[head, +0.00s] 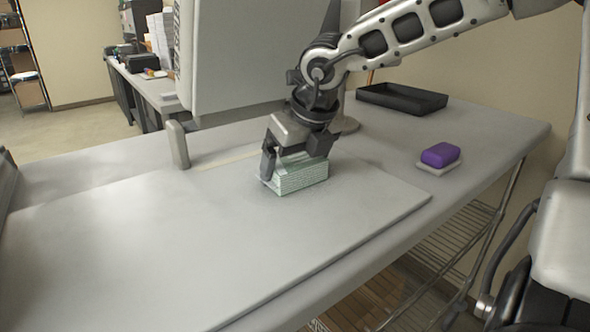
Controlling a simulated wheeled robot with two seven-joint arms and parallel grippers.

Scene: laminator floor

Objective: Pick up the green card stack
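The green card stack (302,179) is a block of thin green and white layers lying on the pale raised board (200,230) of the table. My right gripper (292,160) points down over it from above. One dark finger is at the stack's left side and the other is at its upper right, so the fingers straddle the stack. The stack still rests on the board. Whether the fingers press on it cannot be told, and its top is partly hidden by the gripper. My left gripper is not in view.
A large grey machine panel (235,50) stands behind the stack. A purple block on a pale base (440,155) sits at the right, and a black tray (402,98) lies at the back right. The board's front and left are clear.

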